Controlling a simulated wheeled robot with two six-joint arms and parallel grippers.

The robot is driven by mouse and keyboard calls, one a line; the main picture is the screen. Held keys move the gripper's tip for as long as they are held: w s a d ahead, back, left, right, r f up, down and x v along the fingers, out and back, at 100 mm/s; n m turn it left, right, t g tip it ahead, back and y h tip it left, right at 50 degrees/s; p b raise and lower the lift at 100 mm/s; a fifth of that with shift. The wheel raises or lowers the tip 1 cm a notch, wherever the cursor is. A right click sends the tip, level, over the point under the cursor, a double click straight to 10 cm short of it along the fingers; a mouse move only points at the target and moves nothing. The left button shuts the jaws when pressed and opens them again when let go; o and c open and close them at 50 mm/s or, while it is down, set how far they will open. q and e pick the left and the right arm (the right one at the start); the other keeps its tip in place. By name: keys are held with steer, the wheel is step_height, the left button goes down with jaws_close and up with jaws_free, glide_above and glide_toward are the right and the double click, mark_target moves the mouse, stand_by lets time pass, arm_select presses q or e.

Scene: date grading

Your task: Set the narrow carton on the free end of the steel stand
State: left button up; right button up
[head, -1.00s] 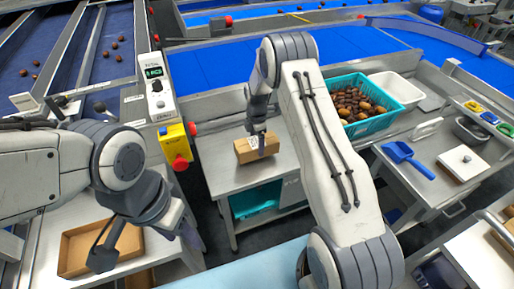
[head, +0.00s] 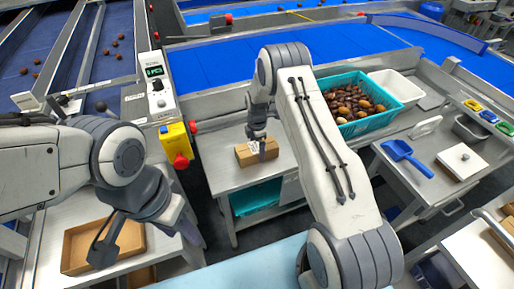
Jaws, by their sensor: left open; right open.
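The narrow carton (head: 270,154), a small closed brown box with a white label, sits on the steel stand (head: 222,176), on the stand's near-left part. My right gripper (head: 257,146) is just above and behind the carton; its jaws are open, and small gaps at the fingertips are hard to see. My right arm hides part of the stand to the right. My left gripper (head: 104,244) is open over an open brown tray-like box (head: 78,240) on the left table and holds nothing visible.
A teal crate of dates (head: 358,129) and a white bin (head: 400,88) stand behind right. A blue scoop (head: 408,157) lies on the right table. A yellow switch box (head: 176,143) with red buttons stands left of the stand. Blue conveyors run behind.

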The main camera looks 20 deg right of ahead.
mark_target(256, 147)
steer(key=shift+r+b, duration=0.3)
steer(key=shift+r, duration=0.2)
step_height(256, 147, up, 11)
steer(key=b, duration=0.2)
steer(key=s+a+r+m, duration=0.4)
steer(key=s+a+r, duration=0.65)
steer(key=a, duration=0.35)
steer(key=s+a+r+m, duration=0.1)
steer(key=s+m, duration=0.1)
steer(key=s, duration=0.6)
steer(key=s+a+r+m, duration=0.1)
steer(key=s+m, duration=0.1)
steer(key=s, duration=0.7)
steer(key=s+a+r+m+y, duration=0.1)
steer(key=s+m, duration=0.2)
steer(key=s, duration=0.6)
steer(key=shift+s+a+r, duration=0.15)
steer(key=shift+a+r, duration=0.05)
steer(key=shift+a, duration=0.2)
